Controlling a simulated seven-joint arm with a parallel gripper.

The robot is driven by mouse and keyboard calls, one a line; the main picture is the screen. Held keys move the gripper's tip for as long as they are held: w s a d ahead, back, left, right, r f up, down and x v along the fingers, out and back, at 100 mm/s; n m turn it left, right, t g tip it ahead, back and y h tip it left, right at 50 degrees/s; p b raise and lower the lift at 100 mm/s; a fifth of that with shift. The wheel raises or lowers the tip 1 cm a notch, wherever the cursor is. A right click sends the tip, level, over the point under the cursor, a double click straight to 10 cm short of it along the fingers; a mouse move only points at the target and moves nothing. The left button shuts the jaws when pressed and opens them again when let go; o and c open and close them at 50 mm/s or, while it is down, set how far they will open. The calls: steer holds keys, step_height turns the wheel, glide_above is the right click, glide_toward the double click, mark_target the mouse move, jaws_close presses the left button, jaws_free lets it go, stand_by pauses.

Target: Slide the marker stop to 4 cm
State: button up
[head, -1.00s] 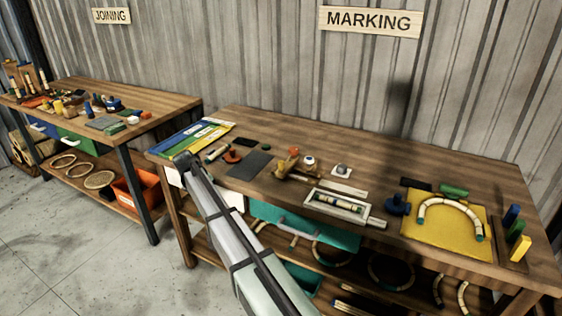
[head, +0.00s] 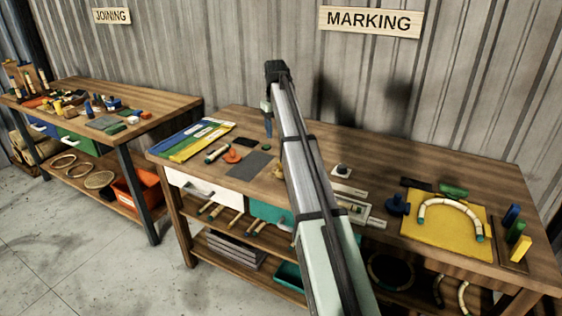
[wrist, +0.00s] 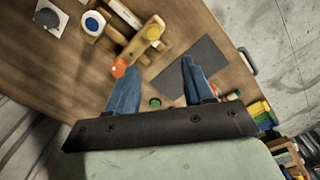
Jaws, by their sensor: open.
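My gripper (head: 268,130) is raised over the back middle of the marking table, fingers pointing down. In the wrist view its two blue fingers (wrist: 155,68) are apart with nothing between them. A wooden fixture (wrist: 140,42) with an orange knob (wrist: 118,68), a yellow disc (wrist: 153,33) and a white-and-blue round part (wrist: 95,22) lies on the table below, beyond the fingertips. In the head view my arm hides most of this fixture (head: 278,171). I cannot tell for sure which part is the marker stop, and no centimetre scale is readable.
A dark mat (head: 250,165) lies left of the fixture, with an orange piece (head: 232,156) beside it. A tray (head: 376,222) is partly behind my arm. A yellow board (head: 440,240) with a curved rattan piece is to the right. Coloured sheets (head: 195,140) lie at left.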

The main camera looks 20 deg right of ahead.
steer(key=f, duration=0.4)
steer(key=d+f, duration=0.1)
steer(key=f, duration=0.8)
steer(key=shift+s+d, duration=0.25)
steer(key=shift+s, duration=0.1)
steer(key=shift+c, duration=0.4)
jaws_close()
